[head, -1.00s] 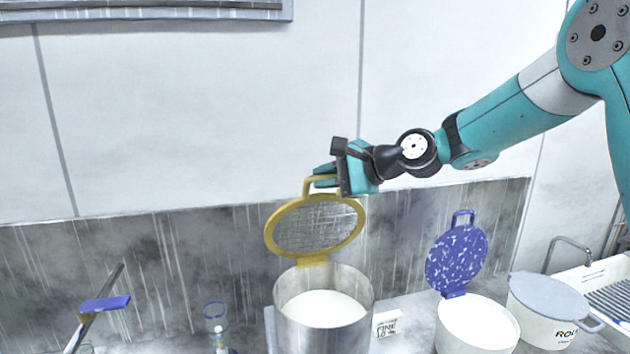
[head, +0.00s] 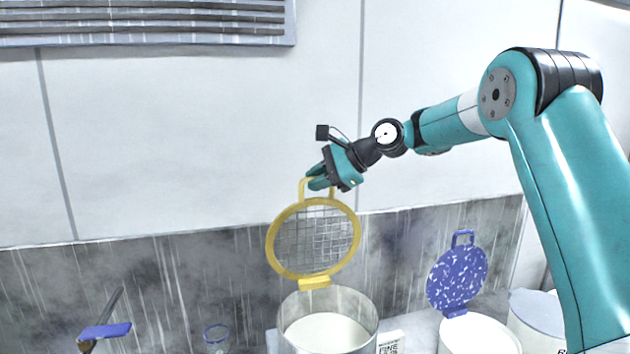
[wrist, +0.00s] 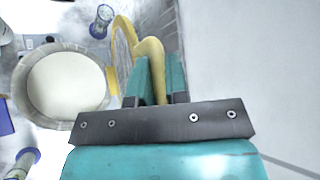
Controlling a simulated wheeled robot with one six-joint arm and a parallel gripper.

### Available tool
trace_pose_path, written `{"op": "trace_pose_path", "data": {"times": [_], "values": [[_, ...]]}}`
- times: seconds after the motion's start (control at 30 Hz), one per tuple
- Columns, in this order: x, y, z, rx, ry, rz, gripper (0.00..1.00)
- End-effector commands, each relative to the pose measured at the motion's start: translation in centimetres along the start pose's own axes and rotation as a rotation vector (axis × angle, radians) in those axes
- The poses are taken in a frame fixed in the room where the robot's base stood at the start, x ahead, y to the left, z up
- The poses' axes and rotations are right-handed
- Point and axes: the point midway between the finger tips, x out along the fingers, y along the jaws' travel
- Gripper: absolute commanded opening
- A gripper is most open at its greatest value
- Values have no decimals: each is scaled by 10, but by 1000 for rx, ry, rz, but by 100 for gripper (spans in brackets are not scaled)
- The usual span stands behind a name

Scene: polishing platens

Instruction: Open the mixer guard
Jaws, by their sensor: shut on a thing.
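The mixer guard (head: 316,240) is a round yellow ring with grey wire mesh and a yellow handle loop on top. It stands raised, nearly upright, on its yellow hinge at the back rim of a steel pot (head: 358,306) holding white contents. My gripper (head: 318,180) is shut on the guard's handle at the top of the ring. In the wrist view, the yellow handle (wrist: 150,62) lies between my two teal fingers (wrist: 158,82). The pot's open mouth shows at the left there, uncovered.
A blue speckled lid (head: 457,278) stands raised on a white pot (head: 478,336) at the right. A grey-lidded pot (head: 535,312) is beyond it. A small box labelled FINE (head: 390,343), a clear glass (head: 216,336) and a blue-ended tool (head: 106,331) are near the steel pot.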

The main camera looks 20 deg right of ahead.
Motion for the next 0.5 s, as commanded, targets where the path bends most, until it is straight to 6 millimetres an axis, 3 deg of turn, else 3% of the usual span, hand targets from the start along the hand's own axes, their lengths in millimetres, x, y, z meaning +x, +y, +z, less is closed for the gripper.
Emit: {"op": "trace_pose_path", "data": {"times": [0.1, 0.13, 0.23, 0.5], "values": [[1, 0, 2, -3, -6, 1, 0], [1, 0, 2, -3, -6, 1, 19], [1, 0, 2, -3, -5, 1, 40], [0, 0, 1, -2, -2, 0, 40]]}}
